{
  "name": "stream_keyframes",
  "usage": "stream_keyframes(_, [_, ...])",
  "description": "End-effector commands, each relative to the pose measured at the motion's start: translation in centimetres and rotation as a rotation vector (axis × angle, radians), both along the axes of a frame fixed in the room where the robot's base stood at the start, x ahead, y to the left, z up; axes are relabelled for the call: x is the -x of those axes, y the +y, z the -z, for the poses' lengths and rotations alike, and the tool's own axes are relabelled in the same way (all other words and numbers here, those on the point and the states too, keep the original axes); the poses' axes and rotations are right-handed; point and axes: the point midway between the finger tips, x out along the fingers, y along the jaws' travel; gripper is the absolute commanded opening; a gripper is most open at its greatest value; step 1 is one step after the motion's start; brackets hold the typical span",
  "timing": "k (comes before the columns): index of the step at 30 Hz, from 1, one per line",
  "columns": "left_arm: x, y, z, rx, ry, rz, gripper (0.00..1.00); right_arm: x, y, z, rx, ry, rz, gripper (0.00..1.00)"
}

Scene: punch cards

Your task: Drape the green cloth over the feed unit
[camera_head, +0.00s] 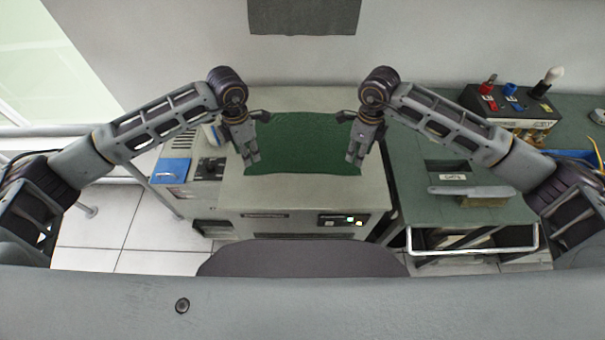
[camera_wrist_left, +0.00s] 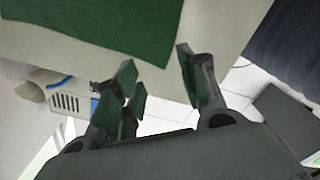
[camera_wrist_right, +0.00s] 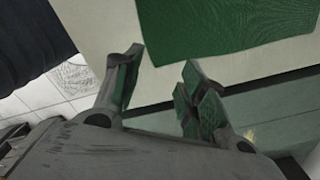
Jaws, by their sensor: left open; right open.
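The green cloth (camera_head: 303,143) lies spread on top of the beige feed unit (camera_head: 285,190). It looks flat, with its near edge on the top surface short of the unit's front edge. In the left wrist view the cloth (camera_wrist_left: 110,25) has a corner close to the fingers. In the right wrist view the cloth (camera_wrist_right: 215,25) lies just beyond the fingertips. My left gripper (camera_head: 250,160) is open and empty at the cloth's left near corner. My right gripper (camera_head: 354,160) is open and empty at its right near corner.
A green bench (camera_head: 430,208) on the right holds a block with a grey bar (camera_head: 480,190) and a box with red and blue knobs (camera_head: 515,105). A smaller machine with a blue panel (camera_head: 170,170) stands at the left. A dark cloth (camera_head: 303,15) hangs on the wall.

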Motion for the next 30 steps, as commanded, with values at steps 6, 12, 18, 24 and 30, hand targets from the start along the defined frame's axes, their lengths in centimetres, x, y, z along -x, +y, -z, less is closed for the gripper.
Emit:
stream_keyframes(6, [0.1, 0.0, 1.9, 0.0, 0.003, 0.0, 0.41, 0.1, 0.0, 1.9, 0.001, 0.003, 0.0, 0.41])
stream_keyframes(12, [0.1, 0.0, 4.2, 0.0, 0.003, 0.0, 0.41, 0.1, 0.0, 4.2, 0.001, 0.003, -0.001, 0.41])
stream_keyframes(18, [0.1, 0.0, 6.2, 0.0, 0.001, 0.001, 0.41, 0.1, 0.0, 6.2, -0.001, 0.002, -0.001, 0.41])
stream_keyframes(24, [0.1, 0.0, 7.3, 0.0, 0.002, 0.0, 0.41, 0.1, 0.0, 7.3, 0.001, 0.001, -0.001, 0.41])
stream_keyframes(30, [0.1, 0.0, 7.5, 0.0, 0.001, 0.0, 0.41, 0.1, 0.0, 7.4, 0.001, 0.001, -0.001, 0.41])
